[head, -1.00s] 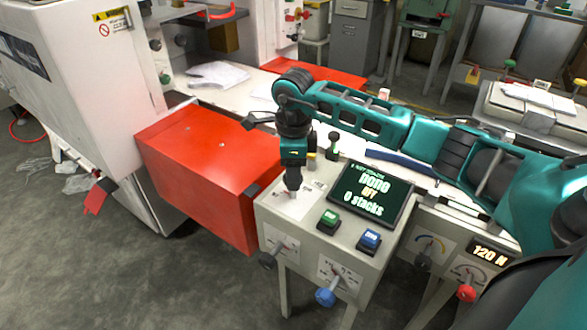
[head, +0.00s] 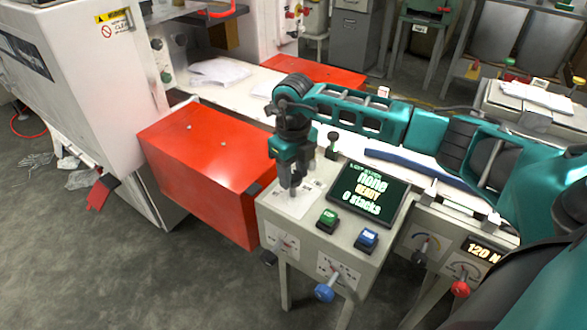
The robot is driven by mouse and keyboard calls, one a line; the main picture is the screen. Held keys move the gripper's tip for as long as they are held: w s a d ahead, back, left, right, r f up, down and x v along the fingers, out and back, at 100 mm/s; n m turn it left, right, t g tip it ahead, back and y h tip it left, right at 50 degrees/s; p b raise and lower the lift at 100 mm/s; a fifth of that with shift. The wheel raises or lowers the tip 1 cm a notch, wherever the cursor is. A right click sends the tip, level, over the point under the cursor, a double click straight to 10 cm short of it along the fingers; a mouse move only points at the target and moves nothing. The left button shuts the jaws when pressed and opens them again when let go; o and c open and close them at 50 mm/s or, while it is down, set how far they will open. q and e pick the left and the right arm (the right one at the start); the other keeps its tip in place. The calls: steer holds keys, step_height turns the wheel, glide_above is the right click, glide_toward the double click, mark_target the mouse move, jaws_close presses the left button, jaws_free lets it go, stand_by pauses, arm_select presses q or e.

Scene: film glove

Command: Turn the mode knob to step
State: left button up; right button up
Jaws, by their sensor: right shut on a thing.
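The control box (head: 310,235) stands in the middle with a pale label plate (head: 314,203) on its top left. My right gripper (head: 295,192) points down over this plate, its fingers shut on what appears to be the mode knob. The fingers hide the knob, so I cannot read its pointer or which mark it faces. The display (head: 371,194) beside it shows "none", a yellow word that looks like "READY", and "0 stacks". My left gripper is not in view.
A green button (head: 327,218) and a blue button (head: 367,238) sit close to the right of the plate. A blue knob (head: 324,293) and a dark knob (head: 268,258) stick out from the front. A red box (head: 195,165) stands at the left.

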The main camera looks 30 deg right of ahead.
mark_target(293, 175)
steer(key=shift+m, duration=0.4)
steer(key=o, duration=1.1)
steer(key=shift+c, duration=0.2)
step_height(293, 175, up, 13)
steer(key=shift+p, duration=0.35)
